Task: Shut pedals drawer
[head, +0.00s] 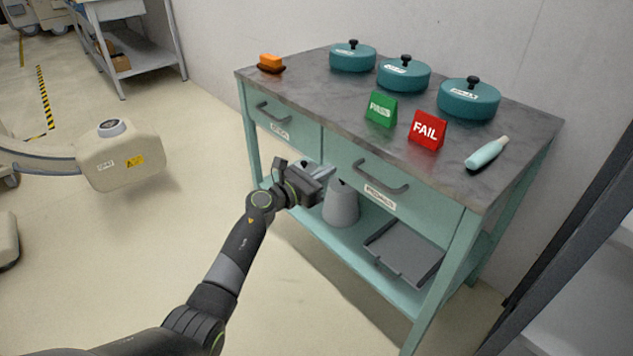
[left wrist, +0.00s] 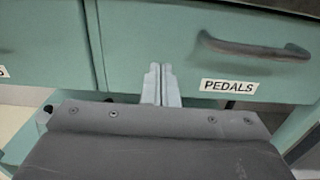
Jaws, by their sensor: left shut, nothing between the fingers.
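The pedals drawer (head: 345,160) is the right-hand drawer of the teal cart, with a dark bar handle (head: 382,177) and a PEDALS label (head: 380,198). Its front looks about flush with the cart; I cannot tell whether a small gap is left. In the left wrist view the drawer front (left wrist: 150,30) fills the upper middle, its handle (left wrist: 255,47) at right. My left gripper (head: 331,171) is shut and empty at the lower left part of this front. Its closed fingertips (left wrist: 160,70) overlap the front left of the label; contact is unclear. My right gripper is not in view.
A second drawer (head: 290,127) sits at left. On the cart top (head: 330,95) are several teal lidded pots, a green PASS sign (head: 381,108), a red FAIL sign (head: 427,130) and a bottle (head: 487,153). The lower shelf holds a grey cone-shaped object (head: 342,207) and tray (head: 405,250).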

